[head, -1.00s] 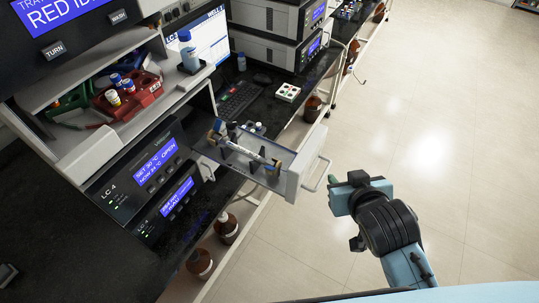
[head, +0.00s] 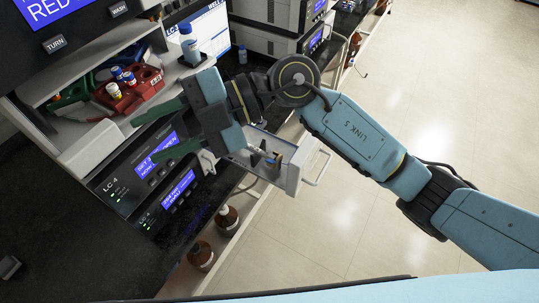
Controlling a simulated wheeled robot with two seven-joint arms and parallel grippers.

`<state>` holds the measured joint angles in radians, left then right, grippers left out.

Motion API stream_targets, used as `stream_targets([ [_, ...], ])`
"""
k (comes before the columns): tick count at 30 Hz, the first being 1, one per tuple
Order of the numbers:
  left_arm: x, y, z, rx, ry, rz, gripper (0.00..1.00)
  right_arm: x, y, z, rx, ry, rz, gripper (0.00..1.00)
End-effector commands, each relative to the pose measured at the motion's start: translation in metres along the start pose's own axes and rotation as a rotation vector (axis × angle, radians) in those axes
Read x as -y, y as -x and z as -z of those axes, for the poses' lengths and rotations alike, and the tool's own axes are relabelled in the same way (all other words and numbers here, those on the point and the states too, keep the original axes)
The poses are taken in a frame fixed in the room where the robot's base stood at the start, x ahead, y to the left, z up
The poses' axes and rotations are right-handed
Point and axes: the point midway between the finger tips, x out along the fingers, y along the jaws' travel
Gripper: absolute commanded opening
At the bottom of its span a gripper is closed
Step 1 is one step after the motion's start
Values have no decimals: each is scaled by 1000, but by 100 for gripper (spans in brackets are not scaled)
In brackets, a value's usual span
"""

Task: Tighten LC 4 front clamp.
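The LC 4 module (head: 115,185) stands at the left, with blue displays and its drawer (head: 293,172) pulled open. At the drawer's front end a small dark and yellowish-brown clamp (head: 274,160) shows. Whether it is tight or loose is too small to tell. My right gripper (head: 152,137) reaches in from the right above the drawer and points left. Its two dark green fingers are apart with nothing seen between them. They are in front of the LC 4 face in the picture. My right gripper and wrist hide the drawer's back part and most of the column. My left gripper is not in view.
A blue-capped bottle (head: 189,47) stands on the shelf close behind my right gripper. A red rack (head: 135,92) with vials is at the shelf's left. Brown bottles (head: 226,219) stand below the bench edge. The floor at the right is clear.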

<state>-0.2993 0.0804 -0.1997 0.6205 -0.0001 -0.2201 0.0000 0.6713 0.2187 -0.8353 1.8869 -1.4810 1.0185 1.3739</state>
Motion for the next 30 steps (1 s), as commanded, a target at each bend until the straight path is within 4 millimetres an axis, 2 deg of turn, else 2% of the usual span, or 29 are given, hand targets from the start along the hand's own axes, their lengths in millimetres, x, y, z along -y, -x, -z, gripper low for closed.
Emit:
stream_targets([
  [2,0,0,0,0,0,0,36,26,6,-24,111,-9,251,40],
  [5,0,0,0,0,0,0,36,54,33,-57,300,-57,539,40],
  [6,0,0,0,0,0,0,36,61,48,-69,385,-82,635,40],
  [9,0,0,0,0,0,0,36,70,90,-92,596,-148,826,40],
  [12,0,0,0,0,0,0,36,70,126,-104,771,-207,948,40],
  [15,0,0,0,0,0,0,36,67,149,-109,887,-249,1013,40],
  [18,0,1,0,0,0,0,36,68,160,-112,940,-270,1041,40],
  [23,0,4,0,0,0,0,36,82,158,-121,946,-277,1048,40],
  [30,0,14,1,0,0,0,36,123,149,-146,942,-277,1047,40],
])
